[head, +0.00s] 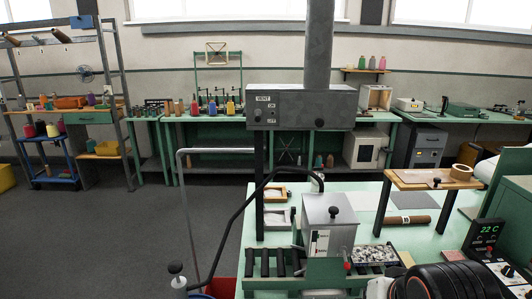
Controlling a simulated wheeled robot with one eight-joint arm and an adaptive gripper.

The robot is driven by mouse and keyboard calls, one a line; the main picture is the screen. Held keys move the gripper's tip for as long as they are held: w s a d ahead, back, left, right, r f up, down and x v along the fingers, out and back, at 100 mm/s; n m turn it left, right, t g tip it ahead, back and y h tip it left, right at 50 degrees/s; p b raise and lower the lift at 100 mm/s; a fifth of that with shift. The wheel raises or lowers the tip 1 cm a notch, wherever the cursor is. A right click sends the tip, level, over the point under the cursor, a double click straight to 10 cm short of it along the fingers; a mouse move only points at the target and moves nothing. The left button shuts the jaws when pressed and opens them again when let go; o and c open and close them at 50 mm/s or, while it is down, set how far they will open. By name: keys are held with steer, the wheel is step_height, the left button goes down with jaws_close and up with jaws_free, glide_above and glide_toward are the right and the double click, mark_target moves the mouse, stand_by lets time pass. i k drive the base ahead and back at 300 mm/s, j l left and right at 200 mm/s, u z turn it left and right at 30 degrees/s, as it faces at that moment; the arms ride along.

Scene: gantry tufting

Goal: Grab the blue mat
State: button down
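I cannot make out a clear blue mat. A flat greyish sheet (358,199) lies on the pale green table (440,237), behind the grey control box. A second grey sheet (413,201) lies under the small wooden-topped stand. Whether either is the mat, I cannot tell. A small flat blue piece (82,22) shows at the top of the rack at far left. No gripper fingers can be made out in the head view.
A grey post with a control box (302,107) rises in front. A metal box with a knob (329,222), black rollers (271,263), a wooden-topped stand (432,179) and a brown roll (407,220) crowd the table. A black ribbed object (450,283) fills the lower right. Grey floor is open at left.

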mark_target(374, 255)
steer(key=i+l, duration=0.1)
steer(key=l, duration=0.3)
steer(key=i+l, duration=0.1)
steer(key=l, duration=0.25)
steer(key=i+l+z, duration=0.1)
steer(key=l, duration=0.3)
steer(key=i+l, duration=0.1)
steer(key=l, duration=0.3)
steer(key=i+l, duration=0.1)
steer(key=l, duration=0.25)
steer(key=i+l+z, duration=0.1)
steer(key=l, duration=0.3)
